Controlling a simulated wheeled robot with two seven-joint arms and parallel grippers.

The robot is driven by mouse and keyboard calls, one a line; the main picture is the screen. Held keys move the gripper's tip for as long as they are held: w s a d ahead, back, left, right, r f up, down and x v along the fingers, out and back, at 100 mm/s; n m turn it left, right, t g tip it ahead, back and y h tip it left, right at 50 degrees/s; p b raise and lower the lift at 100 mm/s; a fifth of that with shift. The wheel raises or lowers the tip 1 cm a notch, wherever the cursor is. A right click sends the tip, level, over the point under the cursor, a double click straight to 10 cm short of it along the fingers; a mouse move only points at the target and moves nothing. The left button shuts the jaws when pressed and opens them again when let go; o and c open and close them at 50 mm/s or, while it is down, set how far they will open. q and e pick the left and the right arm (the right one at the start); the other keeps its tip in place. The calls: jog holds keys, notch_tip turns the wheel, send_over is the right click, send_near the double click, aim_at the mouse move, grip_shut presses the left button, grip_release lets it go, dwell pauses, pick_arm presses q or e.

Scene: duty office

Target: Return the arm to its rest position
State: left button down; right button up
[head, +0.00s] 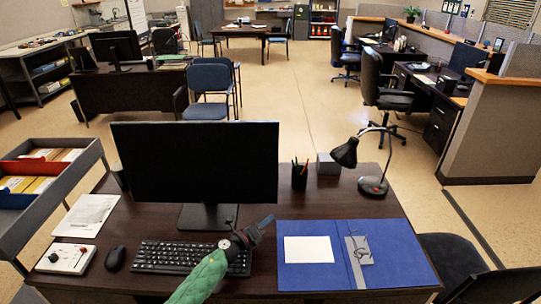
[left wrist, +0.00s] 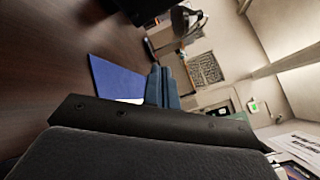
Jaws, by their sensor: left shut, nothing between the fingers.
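My left arm, in a green sleeve, reaches in from the bottom middle of the head view. My left gripper (head: 266,222) is above the desk, between the keyboard (head: 188,258) and the blue folder (head: 352,254). It is shut and empty. In the left wrist view its blue-grey fingers (left wrist: 163,86) lie together, with nothing between them, and part of the blue folder (left wrist: 115,80) shows beyond them. The arm hides the keyboard's right part. My right gripper is in neither view.
A monitor (head: 195,162) stands behind the keyboard. A desk lamp (head: 372,184) and a pen cup (head: 299,175) are at the desk's back right. A mouse (head: 115,258), a white control box (head: 66,258) and a paper tray (head: 83,158) are at the left. A chair (head: 455,265) stands at right.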

pick_arm(q)
jog(key=s+a+f+n+y, duration=0.1)
jog(key=s+a+n+y, duration=1.5)
jog(key=n, duration=0.9)
jog(key=s+a+n+g+h, duration=0.2)
jog(key=s+n+g, duration=0.25)
jog(key=s, duration=1.15)
jog(key=s+a+n+g+h, duration=0.1)
jog(key=s+a+n+g, duration=0.3)
jog(key=s, duration=1.1)
jog(key=w+d+f+g+b, duration=0.1)
jog(key=d+f, duration=0.1)
jog(key=f, duration=1.2)
jog(key=w+d+f+g, duration=0.1)
jog(key=f, duration=1.4)
jog(key=s+f, duration=0.4)
jog(key=f, duration=0.7)
jog(key=s+f+b, duration=0.1)
jog(key=s+f, duration=0.3)
jog(key=f, duration=0.7)
jog(key=shift+s+d+m, duration=0.2)
jog(key=shift+d+m, duration=0.1)
jog(key=shift+m, duration=0.15)
